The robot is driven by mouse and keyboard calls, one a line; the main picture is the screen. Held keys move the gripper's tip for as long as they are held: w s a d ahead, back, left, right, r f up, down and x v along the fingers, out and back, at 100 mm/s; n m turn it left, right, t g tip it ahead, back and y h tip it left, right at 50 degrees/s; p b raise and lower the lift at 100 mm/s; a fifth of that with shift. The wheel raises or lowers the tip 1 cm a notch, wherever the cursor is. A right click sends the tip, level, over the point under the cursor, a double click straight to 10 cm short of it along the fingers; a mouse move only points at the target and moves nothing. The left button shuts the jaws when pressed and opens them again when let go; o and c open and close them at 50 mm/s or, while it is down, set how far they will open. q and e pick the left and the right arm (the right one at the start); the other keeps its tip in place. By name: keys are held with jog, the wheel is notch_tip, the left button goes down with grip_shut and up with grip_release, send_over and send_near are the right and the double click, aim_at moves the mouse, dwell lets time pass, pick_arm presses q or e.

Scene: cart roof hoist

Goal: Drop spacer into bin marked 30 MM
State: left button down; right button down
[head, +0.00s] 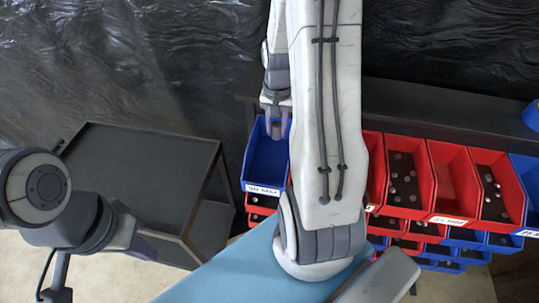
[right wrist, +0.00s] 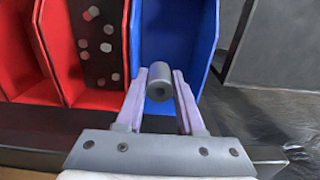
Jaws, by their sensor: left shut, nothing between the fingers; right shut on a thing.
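The spacer is a small grey cylinder with a hole in its end (right wrist: 160,84), pinched between the fingertips of my right gripper (right wrist: 160,76) in the right wrist view. In the head view my right gripper (head: 277,128) reaches the rear of the blue bin (head: 264,165), whose label reads 30 MM. In the right wrist view the spacer appears against this blue bin (right wrist: 178,30), whose visible inside looks empty. My left gripper (head: 148,244) is shut and empty at the lower left, partly hidden.
Red bins (head: 452,175) stand right of the 30 MM bin, some holding dark and grey pieces. More red and blue bins sit in lower rows. A bare dark cart (head: 140,165) is at the left. My right arm hides part of the bin row.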

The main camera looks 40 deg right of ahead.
jog(key=shift+c, duration=2.2)
grip_release()
jog(key=shift+r, duration=0.6)
notch_tip(320, 180, up, 9)
jog(key=b, duration=0.2)
jog(key=shift+r+b, duration=0.2)
jog(key=shift+b, duration=0.2)
